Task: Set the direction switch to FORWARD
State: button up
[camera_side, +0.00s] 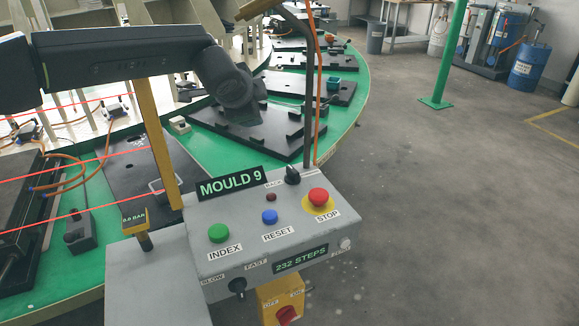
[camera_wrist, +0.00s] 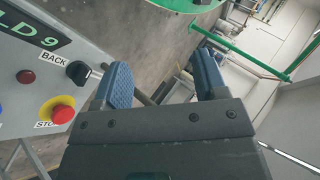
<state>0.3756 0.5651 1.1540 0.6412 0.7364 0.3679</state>
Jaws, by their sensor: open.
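The direction switch is a black rotary knob (camera_side: 292,175) at the back edge of the grey control box (camera_side: 220,263), beside a label reading BACK. It also shows in the wrist view as a black knob (camera_wrist: 79,73), just left of my left-hand finger. Which way its pointer is set is hard to tell; no FORWARD label is readable. My gripper (camera_wrist: 163,82) is open, with two blue-grey padded fingers spread apart and nothing between them. The knob lies outside the fingers, and I see no contact. In the side view my dark wrist hangs behind the box; the fingers cannot be made out there.
The box carries a green INDEX button (camera_side: 219,233), a blue RESET button (camera_side: 270,216) and a red STOP button (camera_side: 318,197) close to the switch. A dark upright post (camera_side: 308,90) and a yellow post (camera_side: 158,140) stand nearby. The green carousel (camera_side: 345,110) lies behind.

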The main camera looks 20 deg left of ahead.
jog(key=d+r+m+t+h, duration=0.3)
jog(key=m+t+h, duration=0.25)
jog(key=m, duration=1.05)
jog(key=s+d+f+m+g+h, duration=0.2)
jog(key=s+m+g+h, duration=0.2)
jog(key=m, duration=0.4)
jog(key=m+g+y, duration=0.2)
jog(key=m+g, duration=0.2)
jog(key=m, duration=0.3)
send_near(291, 169)
jog(key=x, duration=0.9)
jog(key=shift+w+d+f, duration=0.15)
jog(key=shift+d, duration=0.05)
jog(key=shift+c, duration=0.4)
